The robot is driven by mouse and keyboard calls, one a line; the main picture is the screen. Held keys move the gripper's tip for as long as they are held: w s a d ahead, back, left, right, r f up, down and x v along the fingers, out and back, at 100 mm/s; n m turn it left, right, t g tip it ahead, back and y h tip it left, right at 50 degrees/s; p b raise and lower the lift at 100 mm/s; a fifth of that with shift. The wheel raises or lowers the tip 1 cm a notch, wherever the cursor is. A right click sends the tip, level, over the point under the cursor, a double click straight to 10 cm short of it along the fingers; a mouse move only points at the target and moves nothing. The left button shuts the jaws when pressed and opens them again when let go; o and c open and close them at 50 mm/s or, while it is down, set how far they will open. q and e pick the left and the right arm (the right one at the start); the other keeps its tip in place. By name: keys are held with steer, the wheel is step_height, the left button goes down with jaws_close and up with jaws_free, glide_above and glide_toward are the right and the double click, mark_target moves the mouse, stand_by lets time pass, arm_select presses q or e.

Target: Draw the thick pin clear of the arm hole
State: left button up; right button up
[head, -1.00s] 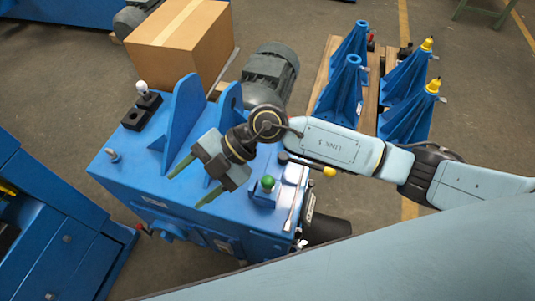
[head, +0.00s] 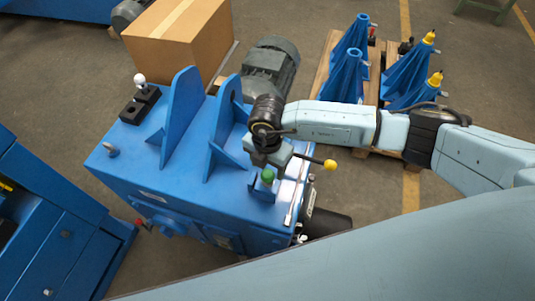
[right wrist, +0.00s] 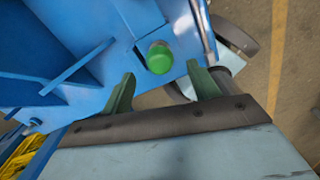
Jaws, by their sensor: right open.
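A pin with a round green head (head: 267,176) stands in a small blue bracket at the right end of the blue machine top (head: 150,188). In the right wrist view the green head (right wrist: 159,57) shows from above; its shank and any hole under it are hidden. My right gripper (right wrist: 162,78) is open, its two green fingers apart on either side below the head in the picture, with no contact visible. In the head view the right gripper (head: 267,158) is just above the head, fingers mostly hidden. My left gripper is not in view.
Two upright blue plates (head: 181,115) stand left of the bracket. A black block (head: 140,106) with a white-knobbed pin (head: 139,79) and a grey peg (head: 111,150) are farther left. A yellow-knobbed lever (head: 330,165) lies to the right. A cardboard box (head: 180,35) and motor (head: 270,68) are behind.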

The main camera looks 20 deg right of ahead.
mark_target(267, 173)
step_height(267, 173, down, 5)
steer(key=shift+f+b, duration=0.1)
steer(key=shift+b, duration=0.25)
steer(key=c, duration=1.3)
steer(key=shift+o, duration=0.2)
steer(key=shift+r+p, duration=2.5)
steer(key=shift+r, duration=0.25)
step_height(267, 173, up, 6)
steer(key=p, duration=0.6)
steer(key=shift+r, duration=0.25)
